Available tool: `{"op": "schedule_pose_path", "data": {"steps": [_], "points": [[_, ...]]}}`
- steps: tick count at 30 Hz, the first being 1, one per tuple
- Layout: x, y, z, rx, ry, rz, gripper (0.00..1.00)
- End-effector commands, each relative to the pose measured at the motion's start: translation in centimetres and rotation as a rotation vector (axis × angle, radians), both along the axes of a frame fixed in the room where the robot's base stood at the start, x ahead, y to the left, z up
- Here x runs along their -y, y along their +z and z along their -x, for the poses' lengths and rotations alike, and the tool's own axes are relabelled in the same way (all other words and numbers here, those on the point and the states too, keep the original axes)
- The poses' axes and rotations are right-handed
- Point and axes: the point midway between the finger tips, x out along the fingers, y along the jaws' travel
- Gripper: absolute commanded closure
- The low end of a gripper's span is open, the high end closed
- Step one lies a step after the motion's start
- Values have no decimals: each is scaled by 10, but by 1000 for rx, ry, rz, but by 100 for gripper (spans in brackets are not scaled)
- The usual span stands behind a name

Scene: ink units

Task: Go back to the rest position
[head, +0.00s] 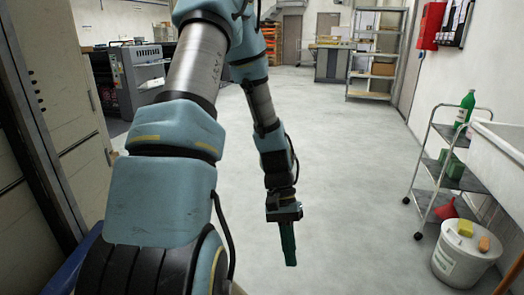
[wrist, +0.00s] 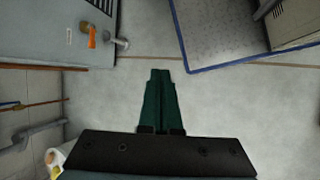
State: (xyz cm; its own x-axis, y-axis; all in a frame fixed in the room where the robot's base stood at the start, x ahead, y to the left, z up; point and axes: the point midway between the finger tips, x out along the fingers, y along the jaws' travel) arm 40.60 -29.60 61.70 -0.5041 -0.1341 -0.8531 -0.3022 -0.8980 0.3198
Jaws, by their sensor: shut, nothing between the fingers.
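My gripper (head: 289,252) hangs down at the end of my blue and grey arm, over the bare floor near the middle of the head view. Its green fingers are together with nothing between them. In the wrist view the gripper (wrist: 160,75) also shows closed, pointing toward the floor seam, and it touches nothing.
A cart (head: 437,170) with a green bottle (head: 466,107) stands at the right, beside a white bucket (head: 461,262) and a sink (head: 503,142). A shelf (head: 378,58) and machines (head: 130,77) are farther back. The middle floor (head: 345,150) is clear.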

Motion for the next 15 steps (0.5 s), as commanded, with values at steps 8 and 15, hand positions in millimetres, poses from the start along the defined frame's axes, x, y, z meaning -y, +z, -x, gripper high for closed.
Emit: {"op": "schedule_pose_path", "data": {"steps": [8, 15], "points": [[-72, 70, -43, 333, 133, -131, 100], [-111, 115, -53, 523, 238, -171, 100]]}}
